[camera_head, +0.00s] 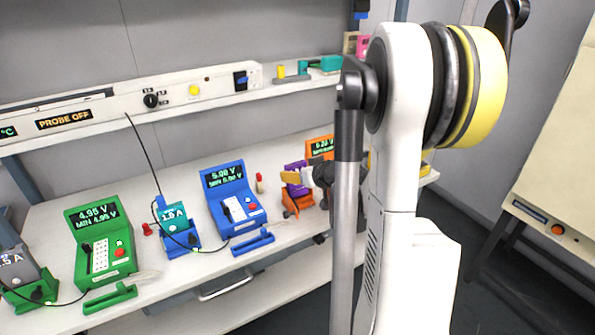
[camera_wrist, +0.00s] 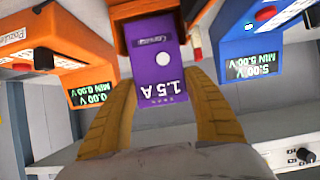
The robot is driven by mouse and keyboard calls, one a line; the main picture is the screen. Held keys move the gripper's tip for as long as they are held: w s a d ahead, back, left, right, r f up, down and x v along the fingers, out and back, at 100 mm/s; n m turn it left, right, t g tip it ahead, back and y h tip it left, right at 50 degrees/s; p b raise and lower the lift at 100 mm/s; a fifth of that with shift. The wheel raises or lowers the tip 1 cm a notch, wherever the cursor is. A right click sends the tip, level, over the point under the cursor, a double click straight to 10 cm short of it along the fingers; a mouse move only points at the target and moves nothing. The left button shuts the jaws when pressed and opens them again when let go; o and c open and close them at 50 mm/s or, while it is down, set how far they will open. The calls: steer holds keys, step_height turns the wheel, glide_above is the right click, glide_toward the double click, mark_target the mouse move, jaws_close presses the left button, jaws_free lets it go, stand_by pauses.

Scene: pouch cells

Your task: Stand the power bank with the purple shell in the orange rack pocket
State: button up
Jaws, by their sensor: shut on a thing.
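The power bank with the purple shell (camera_wrist: 160,62) is upright between the two yellow fingers of my gripper (camera_wrist: 159,82) in the wrist view; its face reads 1.5 A, upside down. My gripper is shut on it. In the head view the purple power bank (camera_head: 297,189) shows just above the orange rack pocket (camera_head: 297,207), partly covered by a finger. The orange pocket also shows in the wrist view (camera_wrist: 130,8), at the power bank's far end. I cannot tell whether that end is inside the pocket or just over it.
An orange meter (camera_head: 321,147) stands behind, partly hidden by my arm. A blue meter (camera_head: 230,195) is to the left, with a small red-topped post (camera_head: 259,183) between. A teal power bank (camera_head: 174,216) stands in a blue rack, and a green meter (camera_head: 100,245) is farther left.

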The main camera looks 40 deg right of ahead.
steer(key=shift+f, duration=0.4)
steer(key=o, duration=1.3)
steer(key=shift+c, duration=0.2)
steer(key=shift+s, duration=0.15)
steer(key=v, duration=1.2)
steer(key=w+a+n+g+y, duration=0.1)
steer(key=w+a+y, duration=0.1)
steer(key=a, duration=0.8)
steer(key=s+a+g, duration=0.1)
steer(key=s+a, duration=0.2)
steer(key=a, duration=0.4)
steer(key=s+a+n+g, duration=0.1)
steer(key=s+a, duration=0.3)
steer(key=a, duration=0.3)
steer(key=s+a+g+y, duration=0.1)
steer(key=s+a, duration=0.3)
steer(key=a, duration=0.3)
steer(key=shift+a+r+n+g, duration=0.3)
steer(key=shift+a+r+n, duration=0.1)
steer(key=shift+r, duration=0.1)
